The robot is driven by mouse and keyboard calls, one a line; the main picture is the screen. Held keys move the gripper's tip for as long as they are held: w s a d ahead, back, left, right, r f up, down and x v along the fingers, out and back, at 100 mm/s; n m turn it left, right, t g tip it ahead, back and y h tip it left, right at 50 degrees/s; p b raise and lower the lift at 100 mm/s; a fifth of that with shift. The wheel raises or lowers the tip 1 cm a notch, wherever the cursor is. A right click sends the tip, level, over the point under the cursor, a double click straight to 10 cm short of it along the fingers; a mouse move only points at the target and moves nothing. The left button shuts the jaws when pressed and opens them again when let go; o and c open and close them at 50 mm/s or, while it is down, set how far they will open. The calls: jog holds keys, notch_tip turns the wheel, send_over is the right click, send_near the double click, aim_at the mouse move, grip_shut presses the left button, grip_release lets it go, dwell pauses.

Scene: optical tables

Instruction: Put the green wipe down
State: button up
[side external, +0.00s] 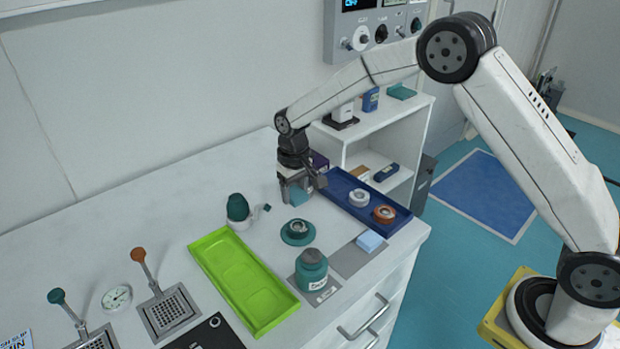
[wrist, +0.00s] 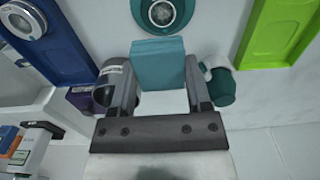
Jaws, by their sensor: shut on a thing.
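The green wipe is a teal folded block (wrist: 158,62) between the fingers of my gripper (wrist: 160,82) in the wrist view. My gripper is shut on it. In the side view my gripper (side external: 299,186) points down over the white bench, left of the blue tray, and a teal face of the wipe (side external: 297,197) shows between the fingers. The wipe is close to the bench top; I cannot tell if it touches. A pale blue wipe (side external: 370,241) lies on a grey mat (side external: 352,261) near the front edge.
The blue tray (side external: 340,184) holds a silver ring and an orange ring. A teal round mount (side external: 297,232), a labelled teal jar (side external: 311,270), a dark green bulb (side external: 238,208) and a lime tray (side external: 240,275) stand nearby. A white shelf (side external: 385,122) stands behind. The back left bench is clear.

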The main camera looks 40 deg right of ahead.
jog(key=s+d+f, duration=0.1)
jog(key=s, duration=1.4)
jog(key=shift+s+d+f, duration=0.2)
jog(key=shift+s+d, duration=0.05)
jog(key=shift+d, duration=0.05)
send_over(345, 261)
jog(key=shift+f, duration=2.25)
jog(key=shift+f, duration=0.1)
jog(key=shift+f, duration=1.65)
jog(key=shift+f, duration=0.2)
jog(key=o, duration=1.2)
jog(key=shift+o, duration=0.2)
jog(key=shift+r, duration=0.2)
